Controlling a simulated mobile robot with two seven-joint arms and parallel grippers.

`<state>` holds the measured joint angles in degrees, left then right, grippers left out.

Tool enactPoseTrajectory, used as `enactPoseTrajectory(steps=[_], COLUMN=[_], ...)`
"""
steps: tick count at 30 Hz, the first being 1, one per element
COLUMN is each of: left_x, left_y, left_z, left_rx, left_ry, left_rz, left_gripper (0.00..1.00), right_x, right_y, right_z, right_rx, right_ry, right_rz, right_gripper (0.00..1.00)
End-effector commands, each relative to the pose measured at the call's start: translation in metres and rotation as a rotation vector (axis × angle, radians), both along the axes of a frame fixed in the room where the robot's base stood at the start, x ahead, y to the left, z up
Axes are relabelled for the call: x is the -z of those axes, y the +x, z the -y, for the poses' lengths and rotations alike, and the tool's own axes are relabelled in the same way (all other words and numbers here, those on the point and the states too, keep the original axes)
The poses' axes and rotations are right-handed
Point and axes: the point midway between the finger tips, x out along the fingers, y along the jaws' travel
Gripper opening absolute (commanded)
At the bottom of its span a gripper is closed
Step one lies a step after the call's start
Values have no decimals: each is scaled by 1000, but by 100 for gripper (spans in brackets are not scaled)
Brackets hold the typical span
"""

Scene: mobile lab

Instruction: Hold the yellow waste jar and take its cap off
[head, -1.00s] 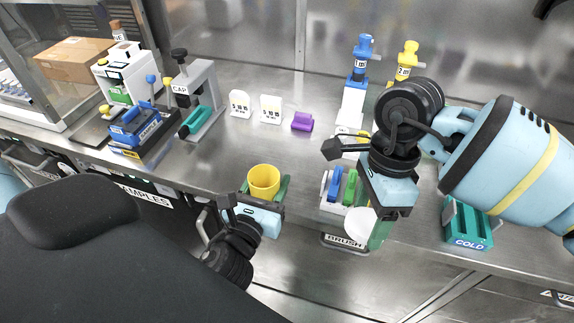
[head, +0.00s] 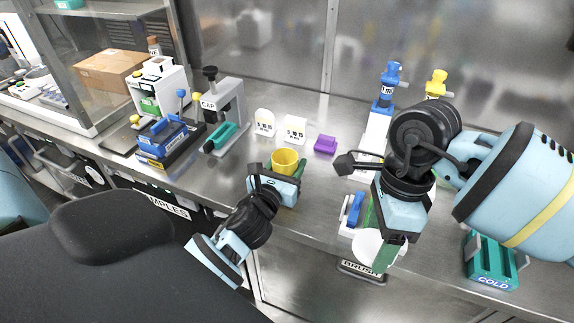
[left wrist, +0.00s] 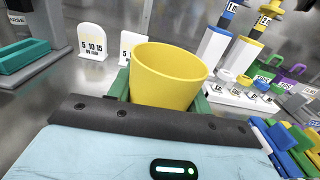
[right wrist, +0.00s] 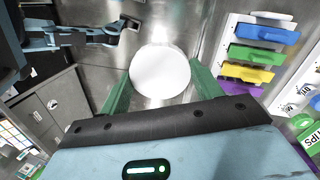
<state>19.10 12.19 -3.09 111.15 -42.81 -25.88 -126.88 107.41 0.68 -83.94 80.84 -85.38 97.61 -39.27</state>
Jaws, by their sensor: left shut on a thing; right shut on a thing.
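The yellow waste jar (head: 286,160) is upright with an open, hollow top, held over the counter. It fills the middle of the left wrist view (left wrist: 168,78). My left gripper (head: 286,171) is shut on it, with green fingers on both sides. My right gripper (head: 384,243) points down near the counter's front edge, to the right of the jar. It is shut on a round white cap (right wrist: 160,72), which also shows in the head view (head: 366,246). The cap is apart from the jar.
White number cards (head: 265,121) and a purple block (head: 326,144) stand behind the jar. A capping stand (head: 229,110) and a blue rack (head: 172,137) are to the left. A teal COLD rack (head: 490,262) is at the right. Bare counter lies left of the jar.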

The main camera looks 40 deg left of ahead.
Motion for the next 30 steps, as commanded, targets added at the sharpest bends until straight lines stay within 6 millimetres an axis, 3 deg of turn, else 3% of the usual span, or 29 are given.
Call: enactPoseTrajectory(steps=[4, 15, 21, 30], left_x=[2, 7, 37, 38], left_y=[17, 29, 28, 28], left_z=[-13, -23, -21, -21], left_rx=[0, -1, -1, 1], left_ry=[1, -1, -5, 0], left_rz=[1, -1, -4, 1], left_gripper=[0, 0, 0, 0], right_x=[0, 2, 20, 20], right_y=[0, 0, -1, -1], right_z=[0, 0, 0, 0], right_rx=[0, 0, -1, -1], right_ry=[0, 0, 0, 0], right_rz=[0, -2, -22, -22], right_gripper=[37, 37, 37, 37])
